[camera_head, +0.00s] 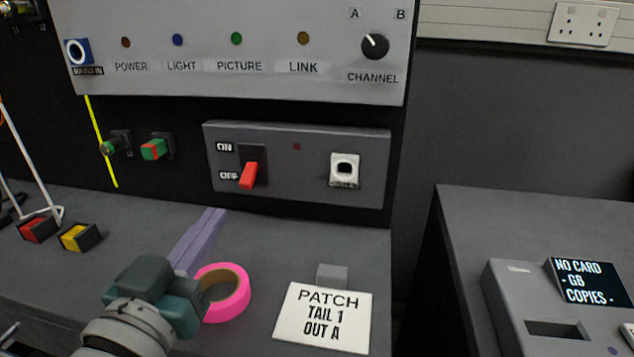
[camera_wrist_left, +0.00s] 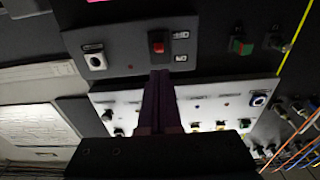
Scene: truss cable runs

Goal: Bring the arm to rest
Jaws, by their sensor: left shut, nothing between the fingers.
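My left gripper (camera_head: 215,214) comes in from the lower left of the head view, its purple fingers together and empty. It is over the grey worktop (camera_head: 130,230), in front of the small switch panel (camera_head: 312,188) and apart from it in the picture. The fingers also show in the left wrist view (camera_wrist_left: 162,76), shut, pointing at the panels, which appear upside down there. The red switch lever (camera_head: 249,175) points down at OFF; it also shows in the wrist view (camera_wrist_left: 157,47). My right gripper is not in view.
A pink tape roll (camera_head: 236,300) lies beside the left gripper, partly hidden by it. A PATCH card (camera_head: 345,335) and a grey block (camera_head: 332,274) are to its right. Red (camera_head: 38,229) and yellow (camera_head: 78,238) blocks sit left. A grey card machine (camera_head: 510,300) stands at right.

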